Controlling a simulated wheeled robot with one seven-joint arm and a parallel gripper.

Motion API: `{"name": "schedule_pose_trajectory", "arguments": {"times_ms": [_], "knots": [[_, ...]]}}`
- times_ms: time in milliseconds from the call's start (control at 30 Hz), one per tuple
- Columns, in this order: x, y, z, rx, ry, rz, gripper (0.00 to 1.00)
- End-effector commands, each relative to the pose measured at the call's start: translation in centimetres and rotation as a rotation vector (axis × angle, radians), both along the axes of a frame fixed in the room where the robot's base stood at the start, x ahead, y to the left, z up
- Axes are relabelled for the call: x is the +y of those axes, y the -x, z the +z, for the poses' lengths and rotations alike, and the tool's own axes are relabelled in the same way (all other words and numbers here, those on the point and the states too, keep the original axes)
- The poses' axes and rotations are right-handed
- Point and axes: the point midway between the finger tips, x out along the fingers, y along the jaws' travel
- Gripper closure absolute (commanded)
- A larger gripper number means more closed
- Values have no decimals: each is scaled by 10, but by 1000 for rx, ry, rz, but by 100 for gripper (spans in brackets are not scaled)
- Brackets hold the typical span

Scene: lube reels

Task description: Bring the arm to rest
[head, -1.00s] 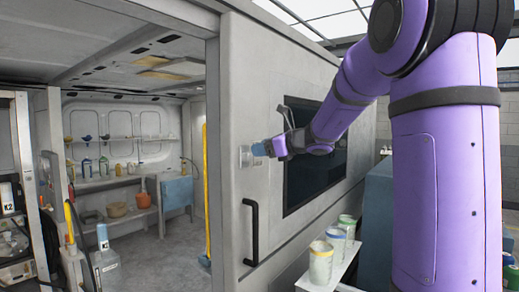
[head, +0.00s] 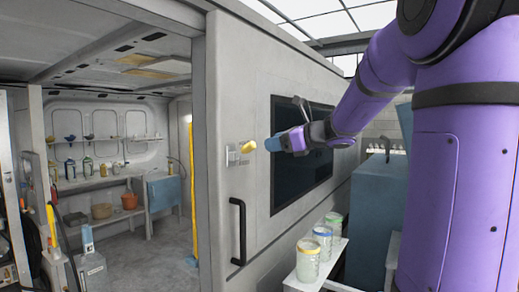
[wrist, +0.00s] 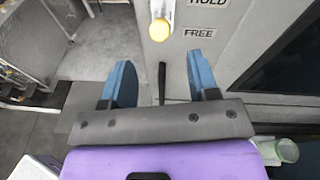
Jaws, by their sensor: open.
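My gripper (head: 274,144) is at the end of my purple arm, in front of the van's grey side wall. It stands a little right of a yellow knob (head: 247,146) on a small wall plate, with a gap between them. In the wrist view its two blue fingers (wrist: 162,82) are spread, with nothing between them. The yellow knob (wrist: 159,29) is beyond the fingertips, beside the labels "HOLD" and "FREE" (wrist: 199,32). The lever's exact setting is hard to tell.
A black door handle (head: 238,232) is below the knob. A dark window (head: 300,155) is behind my forearm. Jars with coloured lids (head: 308,261) stand on a shelf at lower right, near a blue cabinet (head: 377,195). The van's open doorway is at left.

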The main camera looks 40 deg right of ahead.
Motion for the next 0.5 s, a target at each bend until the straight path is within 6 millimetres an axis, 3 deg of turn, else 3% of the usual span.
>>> {"name": "schedule_pose_trajectory", "arguments": {"times_ms": [267, 367, 500], "knots": [[4, 1, 0, 1, 13, 9, 45], [23, 10, -4, 6, 90, 66, 45], [78, 39, -19, 10, 347, 250, 45]]}}
